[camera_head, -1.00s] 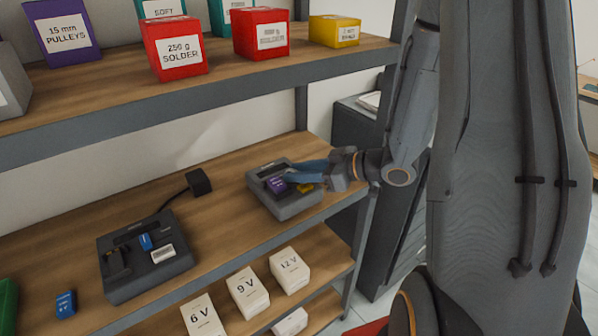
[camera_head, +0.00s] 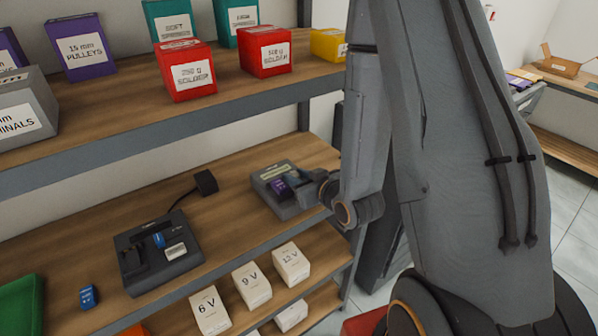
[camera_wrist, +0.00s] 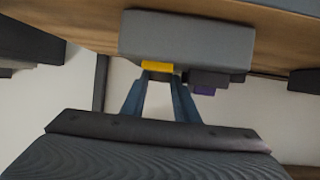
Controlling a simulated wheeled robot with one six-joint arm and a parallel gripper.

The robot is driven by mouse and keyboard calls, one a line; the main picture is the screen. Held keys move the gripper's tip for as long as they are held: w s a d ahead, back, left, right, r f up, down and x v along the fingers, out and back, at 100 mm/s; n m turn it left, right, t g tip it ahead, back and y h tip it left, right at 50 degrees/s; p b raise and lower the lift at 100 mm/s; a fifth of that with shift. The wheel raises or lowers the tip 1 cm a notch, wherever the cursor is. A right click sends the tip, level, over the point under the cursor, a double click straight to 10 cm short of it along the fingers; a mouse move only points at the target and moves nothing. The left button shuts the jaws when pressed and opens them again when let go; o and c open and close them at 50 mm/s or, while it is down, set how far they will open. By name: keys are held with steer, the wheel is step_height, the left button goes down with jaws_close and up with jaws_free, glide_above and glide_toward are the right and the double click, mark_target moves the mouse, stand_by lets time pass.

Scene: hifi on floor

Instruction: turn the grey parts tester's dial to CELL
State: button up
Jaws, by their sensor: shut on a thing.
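The grey parts tester (camera_head: 281,205) stands on the middle shelf at the right, with a pale display strip and a purple block on its face. In the wrist view its grey case (camera_wrist: 187,38) is straight ahead, with a yellow piece (camera_wrist: 157,66) and a purple piece (camera_wrist: 205,90) on it. My gripper (camera_wrist: 160,77) is at the tester's face, its blue fingers shut on a small dark part beside the yellow piece, which looks like the dial. The fingertips mostly hide it, and I cannot read its setting. In the head view my wrist covers the tester's right side.
A darker device (camera_head: 157,252) with a blue piece and a white label is on the same shelf to the left, with a black adapter (camera_head: 205,182) behind. White voltage boxes (camera_head: 251,287) stand below.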

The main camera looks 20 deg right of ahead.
stand_by(0.4)
steer(key=o, duration=0.8)
